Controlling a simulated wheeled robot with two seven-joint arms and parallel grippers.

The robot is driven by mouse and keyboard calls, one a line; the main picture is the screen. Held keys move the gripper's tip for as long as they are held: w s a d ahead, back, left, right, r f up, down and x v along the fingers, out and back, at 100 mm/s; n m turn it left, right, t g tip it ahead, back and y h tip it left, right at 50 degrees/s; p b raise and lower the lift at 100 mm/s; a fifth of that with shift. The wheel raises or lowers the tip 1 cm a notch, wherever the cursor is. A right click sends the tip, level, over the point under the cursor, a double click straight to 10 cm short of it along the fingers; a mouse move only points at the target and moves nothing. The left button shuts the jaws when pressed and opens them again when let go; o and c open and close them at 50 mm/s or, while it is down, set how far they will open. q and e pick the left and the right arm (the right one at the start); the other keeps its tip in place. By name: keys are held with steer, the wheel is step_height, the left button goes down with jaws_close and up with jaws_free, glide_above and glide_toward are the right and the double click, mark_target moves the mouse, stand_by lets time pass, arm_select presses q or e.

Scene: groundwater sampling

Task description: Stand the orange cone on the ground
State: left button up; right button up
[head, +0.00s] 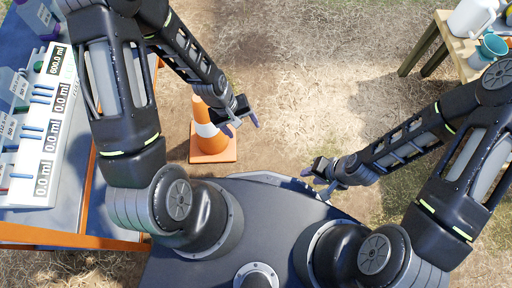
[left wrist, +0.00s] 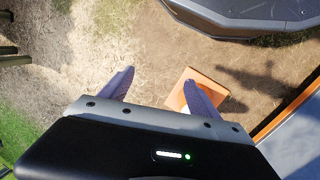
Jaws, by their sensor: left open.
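The orange cone (head: 202,112) with a white band stands upright on the dirt, on its square orange base. My left gripper (head: 242,126) is open and empty, just right of the cone's upper part in the head view. In the left wrist view the open fingers (left wrist: 158,82) have bare ground between them. The cone's orange base (left wrist: 211,87) shows there behind the right-hand finger, which hides part of the cone. My right gripper (head: 317,182) is away from the cone, near the front of my base, with its fingers apart and nothing visible between them.
A blue-topped table with an orange frame (head: 85,241) stands at the left, holding a white panel of displays (head: 42,150) and bottles. A wooden table (head: 424,48) at the upper right holds a white jug (head: 470,18) and a teal cup (head: 490,47). Ground between is clear.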

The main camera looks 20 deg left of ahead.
arm_select(q)
steer(key=s+d+f+m, duration=0.4)
steer(key=s+d+f, duration=0.1)
steer(key=s+d, duration=0.2)
steer(key=shift+s+d+m+t+h, duration=0.2)
steer(key=shift+s+m+t+h, duration=0.1)
steer(key=shift+s, duration=0.25)
steer(key=shift+r, duration=0.1)
step_height(320, 180, up, 28)
steer(key=s+d+p, duration=0.1)
steer(key=p, duration=2.6)
steer(key=shift+s+d+f+p, duration=0.2)
steer(key=shift+d+p, duration=0.05)
steer(key=shift+p, duration=0.1)
